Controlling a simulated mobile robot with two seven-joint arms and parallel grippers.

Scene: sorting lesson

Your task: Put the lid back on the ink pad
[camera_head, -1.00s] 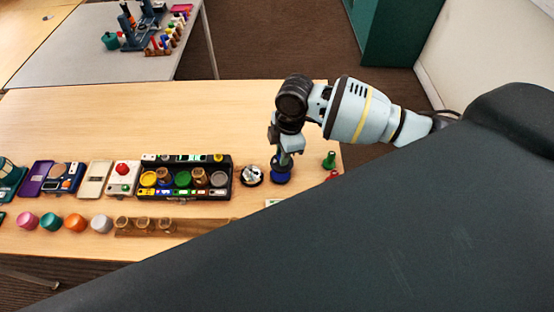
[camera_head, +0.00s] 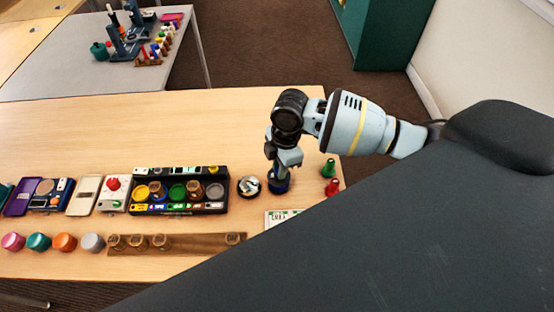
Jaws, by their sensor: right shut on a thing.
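My right gripper (camera_head: 279,170) points down at the right part of the wooden table. It is shut on a small round blue thing (camera_head: 279,187), at or just above the table top. The jaws partly hide the blue thing, and I cannot tell whether it is the lid or the ink pad. Just left of it, apart, is a round black dish (camera_head: 244,191) with something silvery in it. A black case (camera_head: 223,199) farther left holds round yellow, blue, green and red pads, some with brown-topped pieces over them. My left gripper is not in view.
A wooden rail (camera_head: 200,243) with several brown pieces lies in front. Several coloured round pots (camera_head: 65,242) stand to its left. Green (camera_head: 328,169) and red (camera_head: 332,187) pegs stand right of the gripper. A white card (camera_head: 277,217) lies near. The table's back is clear.

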